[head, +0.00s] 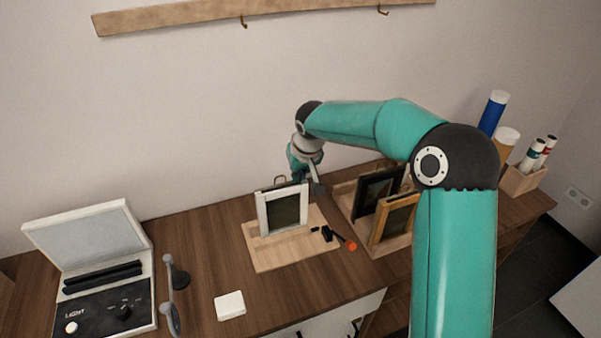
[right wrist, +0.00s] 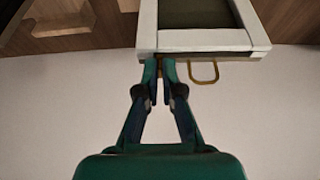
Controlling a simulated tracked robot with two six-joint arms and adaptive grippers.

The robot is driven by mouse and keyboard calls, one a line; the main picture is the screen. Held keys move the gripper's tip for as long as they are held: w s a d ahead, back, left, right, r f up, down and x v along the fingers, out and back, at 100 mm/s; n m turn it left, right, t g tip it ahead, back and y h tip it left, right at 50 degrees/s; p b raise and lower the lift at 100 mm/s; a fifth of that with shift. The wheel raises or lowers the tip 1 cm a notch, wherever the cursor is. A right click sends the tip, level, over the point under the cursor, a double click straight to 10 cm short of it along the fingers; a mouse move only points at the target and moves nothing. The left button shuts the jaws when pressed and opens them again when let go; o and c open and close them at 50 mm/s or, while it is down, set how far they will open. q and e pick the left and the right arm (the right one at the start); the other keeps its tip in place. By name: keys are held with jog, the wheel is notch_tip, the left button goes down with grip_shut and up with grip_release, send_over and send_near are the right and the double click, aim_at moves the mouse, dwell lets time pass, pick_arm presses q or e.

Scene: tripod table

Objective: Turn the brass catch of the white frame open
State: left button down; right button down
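The white frame (head: 262,211) stands upright on a pale wooden stand (head: 264,258). My right gripper (head: 317,187) is behind its upper right corner, reaching down from above. In the right wrist view the white frame (right wrist: 205,40) is at the top, and my right gripper (right wrist: 163,64) has its fingertips close together at the frame's edge. A narrow brownish strip shows between the fingertips; I cannot tell whether it is the brass catch or whether they press on it. A brass loop (right wrist: 204,80) sticks out from the edge beside them. My left gripper is not in view.
A second stand at right holds a dark frame (head: 367,193) and a wooden frame (head: 396,219) close to my right arm. A screwdriver with an orange end (head: 351,246) lies by the white frame. A light box (head: 90,262) and white block (head: 230,305) are at left.

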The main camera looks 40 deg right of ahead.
jog(key=m+g+h, duration=0.1)
jog(key=m, duration=0.4)
jog(key=a+m+g+h+b, duration=0.1)
jog(key=m+g, duration=0.1)
jog(key=m, duration=0.4)
jog(key=w+m+g+h, duration=0.1)
jog(key=m+g, duration=0.1)
jog(key=m, duration=0.3)
jog(key=shift+w+a+m, duration=0.1)
jog(key=shift+a+m, duration=0.2)
jog(key=shift+a, duration=0.1)
jog(key=shift+d+m+g+p, duration=0.1)
jog(key=shift+m+g+p, duration=0.25)
jog(key=shift+m, duration=0.35)
jog(key=shift+f, duration=0.1)
